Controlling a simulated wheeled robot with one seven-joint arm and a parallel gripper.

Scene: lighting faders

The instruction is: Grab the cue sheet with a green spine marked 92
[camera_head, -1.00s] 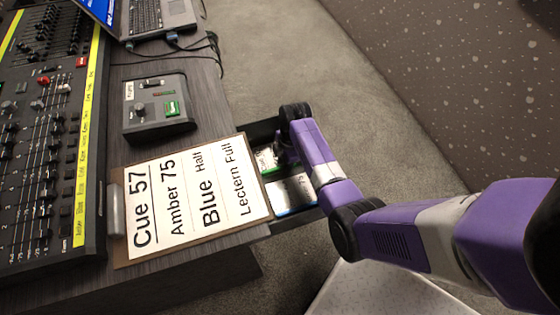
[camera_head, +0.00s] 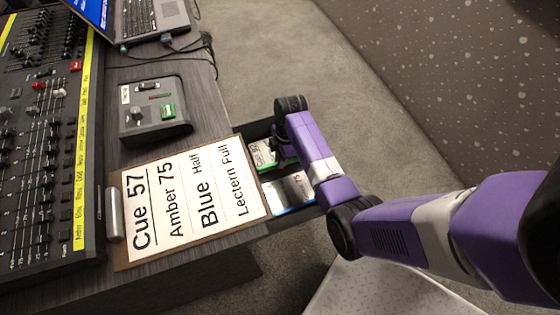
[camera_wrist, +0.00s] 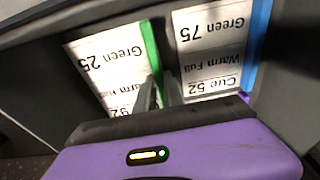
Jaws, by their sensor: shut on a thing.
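The cue sheet with a green spine (camera_head: 262,154) lies in the open drawer beside the desk, partly hidden by my arm in the head view.
The dark drawer walls (camera_head: 254,130) stand close around both sheets. The desk holds a board marked Cue 57 (camera_head: 185,200), a small control box (camera_head: 152,112), a mixing console (camera_head: 40,150) and a laptop (camera_head: 140,18). Carpet beyond the drawer is clear.

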